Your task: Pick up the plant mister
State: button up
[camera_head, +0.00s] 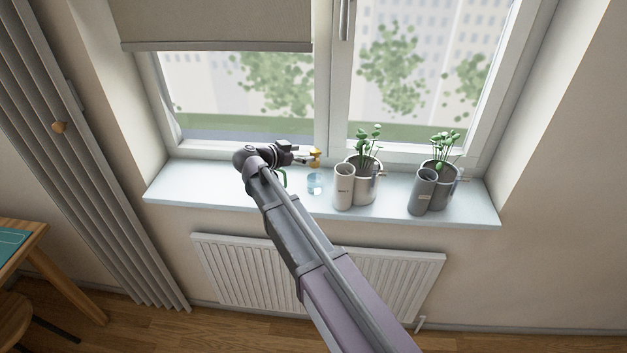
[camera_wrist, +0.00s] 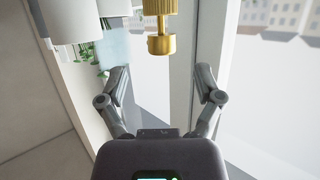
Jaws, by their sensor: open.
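The plant mister stands on the windowsill in the head view, with a clear bluish body (camera_head: 315,184) and a brass top (camera_head: 315,157). In the wrist view its brass head (camera_wrist: 161,44) shows at the top centre, ahead of my fingers and lined up with the gap between them; the body is out of that picture. My gripper (camera_wrist: 162,82) is open and empty, its two fingers spread wide. In the head view my gripper (camera_head: 308,156) reaches from the left at the height of the brass top, close to it. Contact cannot be told.
To the right of the mister stand a white cylinder (camera_head: 344,187) and a potted plant (camera_head: 368,178), then a grey cylinder (camera_head: 424,190) and another potted plant (camera_head: 443,172). A green item (camera_head: 284,178) is partly hidden by my arm. The window is close behind.

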aim_at(311, 152)
jog(key=shift+b+x, duration=0.95)
jog(key=shift+x, duration=1.65)
jog(key=shift+w+a, duration=0.1)
jog(key=shift+c, duration=0.2)
grip_shut()
